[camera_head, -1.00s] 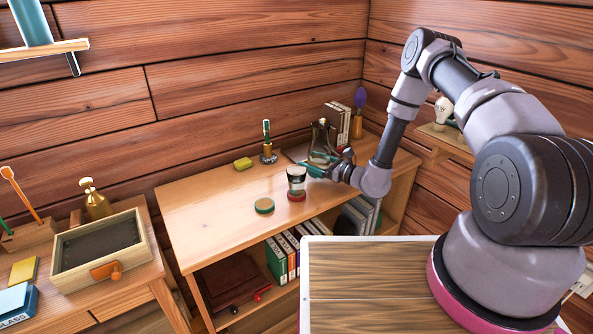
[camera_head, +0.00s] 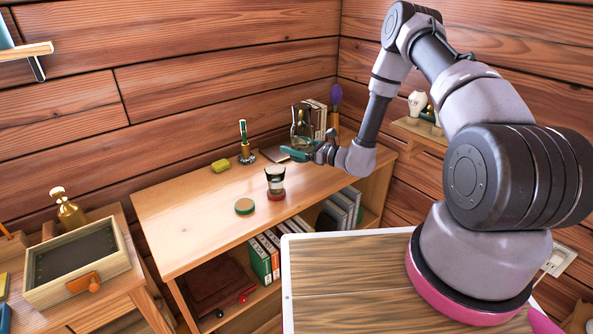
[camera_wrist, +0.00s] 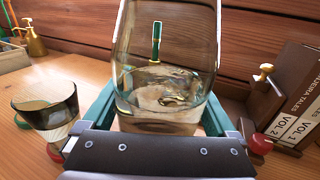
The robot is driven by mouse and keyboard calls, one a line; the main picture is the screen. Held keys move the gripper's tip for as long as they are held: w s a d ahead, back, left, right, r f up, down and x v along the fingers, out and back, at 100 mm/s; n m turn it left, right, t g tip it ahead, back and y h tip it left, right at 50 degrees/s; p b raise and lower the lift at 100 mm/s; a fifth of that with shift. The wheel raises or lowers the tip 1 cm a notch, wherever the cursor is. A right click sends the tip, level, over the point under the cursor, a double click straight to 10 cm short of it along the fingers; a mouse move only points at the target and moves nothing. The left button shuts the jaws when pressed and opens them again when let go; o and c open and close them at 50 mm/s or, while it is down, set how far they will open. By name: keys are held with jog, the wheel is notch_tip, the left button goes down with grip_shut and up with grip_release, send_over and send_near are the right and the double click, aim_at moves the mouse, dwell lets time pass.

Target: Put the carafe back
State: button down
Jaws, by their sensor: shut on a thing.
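The clear glass carafe (camera_head: 302,122) is at the back right of the wooden desk (camera_head: 190,215), in front of the books. My gripper (camera_head: 299,153) has teal fingers, one on each side of the carafe, and is shut on it. The carafe fills the middle of the wrist view (camera_wrist: 165,65), looks upright and has clear liquid low inside. I cannot tell whether its base touches the desk. A dark-rimmed drinking glass (camera_head: 275,182) stands on a red coaster (camera_head: 276,196) in front of it. It also shows left of the carafe in the wrist view (camera_wrist: 48,108).
A pen stand (camera_head: 247,152) and yellow sponge (camera_head: 221,166) are at the back. Upright books (camera_head: 317,112) and a purple item (camera_head: 335,97) stand close behind the carafe. The desk's left half is clear.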

jog(key=shift+f, duration=3.8)
jog(key=shift+f, duration=0.15)
grip_release()
